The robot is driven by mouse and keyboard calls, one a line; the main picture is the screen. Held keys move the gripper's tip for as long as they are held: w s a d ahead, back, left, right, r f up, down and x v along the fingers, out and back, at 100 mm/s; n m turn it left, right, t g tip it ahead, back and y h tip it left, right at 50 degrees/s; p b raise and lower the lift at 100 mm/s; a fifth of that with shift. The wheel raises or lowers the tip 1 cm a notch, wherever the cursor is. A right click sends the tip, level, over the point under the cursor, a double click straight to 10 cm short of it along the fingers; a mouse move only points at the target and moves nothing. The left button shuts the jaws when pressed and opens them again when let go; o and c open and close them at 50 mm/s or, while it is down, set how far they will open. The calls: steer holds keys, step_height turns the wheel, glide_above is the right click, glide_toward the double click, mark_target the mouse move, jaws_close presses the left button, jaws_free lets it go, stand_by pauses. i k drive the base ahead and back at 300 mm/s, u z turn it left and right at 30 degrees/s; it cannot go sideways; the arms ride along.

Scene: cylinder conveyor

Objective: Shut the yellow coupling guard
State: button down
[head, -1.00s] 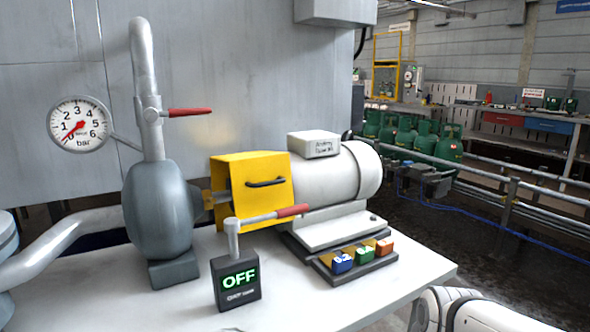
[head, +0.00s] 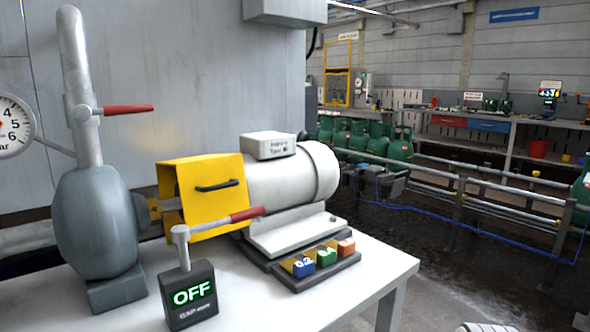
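The yellow coupling guard (head: 210,205) is a box-like cover with a black handle (head: 219,186) on its front face. It sits between the grey pump body (head: 97,225) and the white motor (head: 292,176). Its left end looks open, and part of the coupling (head: 152,209) shows between guard and pump. I cannot tell for sure how far the guard is from its shut position. A red-tipped lever crosses in front of its lower edge. My gripper is not in view.
A dark box reading OFF (head: 189,295) carries the red-tipped lever (head: 246,215). Blue, green and orange buttons (head: 326,257) sit on a dark panel. A red-handled valve lever (head: 128,109) is on the upright pipe. The white table (head: 375,262) ends at right; open floor and railings lie beyond.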

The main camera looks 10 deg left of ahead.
mark_target(213, 187)
steer(key=z, duration=0.05)
steer(key=k, duration=1.3)
steer(key=u, duration=0.5)
steer(key=i, duration=0.85)
